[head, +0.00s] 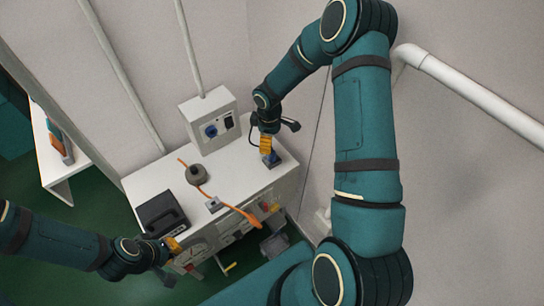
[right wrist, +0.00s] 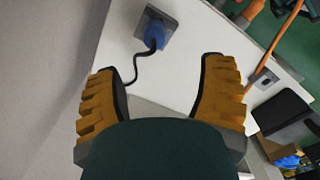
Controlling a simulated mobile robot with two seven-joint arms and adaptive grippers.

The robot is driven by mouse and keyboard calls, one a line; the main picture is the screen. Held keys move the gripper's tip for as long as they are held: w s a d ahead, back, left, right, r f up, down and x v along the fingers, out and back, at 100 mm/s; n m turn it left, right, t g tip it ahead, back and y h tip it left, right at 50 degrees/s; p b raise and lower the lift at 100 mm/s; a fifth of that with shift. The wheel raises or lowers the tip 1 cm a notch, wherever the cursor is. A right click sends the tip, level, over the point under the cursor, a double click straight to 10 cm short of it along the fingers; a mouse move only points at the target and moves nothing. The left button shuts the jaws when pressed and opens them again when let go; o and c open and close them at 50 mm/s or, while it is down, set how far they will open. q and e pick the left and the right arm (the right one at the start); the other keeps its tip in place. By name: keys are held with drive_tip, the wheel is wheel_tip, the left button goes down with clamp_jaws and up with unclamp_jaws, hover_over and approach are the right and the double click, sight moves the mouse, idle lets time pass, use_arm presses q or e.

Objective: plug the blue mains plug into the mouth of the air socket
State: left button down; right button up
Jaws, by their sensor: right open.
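The blue plug (right wrist: 154,35) sits on a dark grey block (right wrist: 168,22) on the white bench top, with a black cord curving from it. In the head view the blue plug (head: 272,158) is just below my right gripper (head: 266,146). My right gripper (right wrist: 160,75) is open and empty, its orange fingers apart, with the plug beyond the fingertips. A grey wall box (head: 210,119) carries a round blue socket (head: 211,131) and a black fitting (head: 228,121); I cannot tell which is the air socket. My left gripper (head: 173,245) is beside the bench's front left; its opening is unclear.
A black case (head: 162,213) stands at the bench's left front. A dark round knob-like object (head: 196,174) and an orange hose (head: 235,208) lie across the bench (head: 235,175). Several fittings line the bench front. A white pipe (head: 470,92) runs along the right wall.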

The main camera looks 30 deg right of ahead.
sight(272, 153)
wheel_tip(272, 153, down, 5)
drive_tip(key=shift+a, duration=0.1)
drive_tip(key=shift+d+f+b, duration=0.15)
drive_tip(key=shift+d+f, duration=0.05)
drive_tip(key=shift+f, duration=0.7)
drive_tip(key=shift+d+f+b, duration=0.15)
drive_tip(key=shift+f+b, duration=0.05)
drive_tip(key=shift+f, duration=0.75)
drive_tip(key=shift+d+f+b, duration=0.15)
drive_tip(key=shift+d+f, duration=0.05)
drive_tip(key=shift+f, duration=0.7)
clamp_jaws()
